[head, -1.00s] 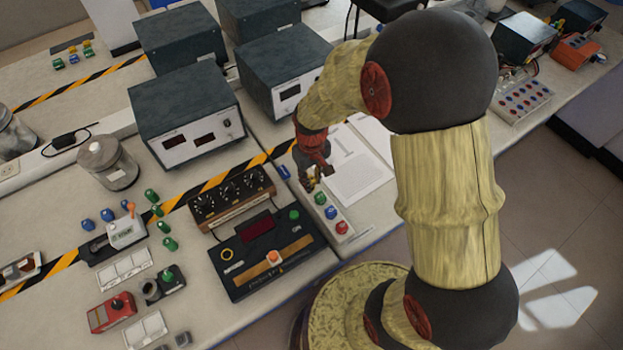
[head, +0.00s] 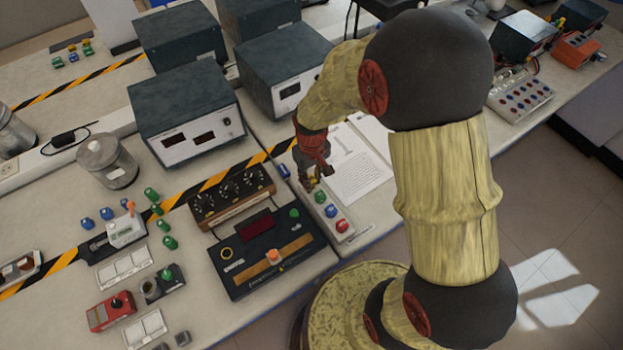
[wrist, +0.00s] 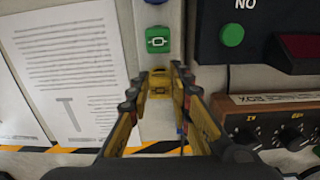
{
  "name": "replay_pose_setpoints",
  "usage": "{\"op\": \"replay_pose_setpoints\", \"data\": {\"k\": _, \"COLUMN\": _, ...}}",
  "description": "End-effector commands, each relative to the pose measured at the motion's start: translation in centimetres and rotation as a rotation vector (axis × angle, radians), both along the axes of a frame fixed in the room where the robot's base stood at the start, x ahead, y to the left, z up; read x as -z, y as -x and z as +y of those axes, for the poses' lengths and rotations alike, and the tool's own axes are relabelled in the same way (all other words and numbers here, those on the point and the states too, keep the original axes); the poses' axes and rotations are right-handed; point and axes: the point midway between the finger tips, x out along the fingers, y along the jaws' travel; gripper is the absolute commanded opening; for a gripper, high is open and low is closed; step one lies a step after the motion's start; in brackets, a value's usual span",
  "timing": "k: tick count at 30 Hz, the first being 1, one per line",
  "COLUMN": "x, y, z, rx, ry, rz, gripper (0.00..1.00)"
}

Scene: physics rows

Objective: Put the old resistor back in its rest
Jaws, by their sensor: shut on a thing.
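My gripper (wrist: 160,80) points down at the far end of a pale strip (wrist: 151,128) and is shut on a small yellow block (wrist: 160,94), partly hidden by the fingers. I cannot tell whether the block is seated in the strip or just above it. A green block (wrist: 157,40) with a dark symbol on its top sits on the same strip, just beyond the fingertips. In the head view the strip also carries a blue block (head: 330,211) and a red block (head: 341,226). There my gripper (head: 312,183) is small and the held block is hard to make out.
A black console (head: 268,254) with a green button and a wooden dial box (head: 232,200) stand left of the strip. Printed sheets (head: 357,170) lie on its other side. Grey metal instruments (head: 187,115) stand behind. Several small coloured pieces lie on the left bench.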

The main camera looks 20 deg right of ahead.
Motion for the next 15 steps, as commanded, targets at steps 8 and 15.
{"op": "replay_pose_setpoints", "data": {"k": 8, "x": 0.56, "y": 0.0, "z": 0.0, "rx": 0.0, "ry": 0.0, "rz": 0.0, "gripper": 0.0}}
{"op": "replay_pose_setpoints", "data": {"k": 15, "x": 1.0, "y": 0.01, "z": 0.0, "rx": 0.0, "ry": 0.0, "rz": 0.001, "gripper": 0.0}}
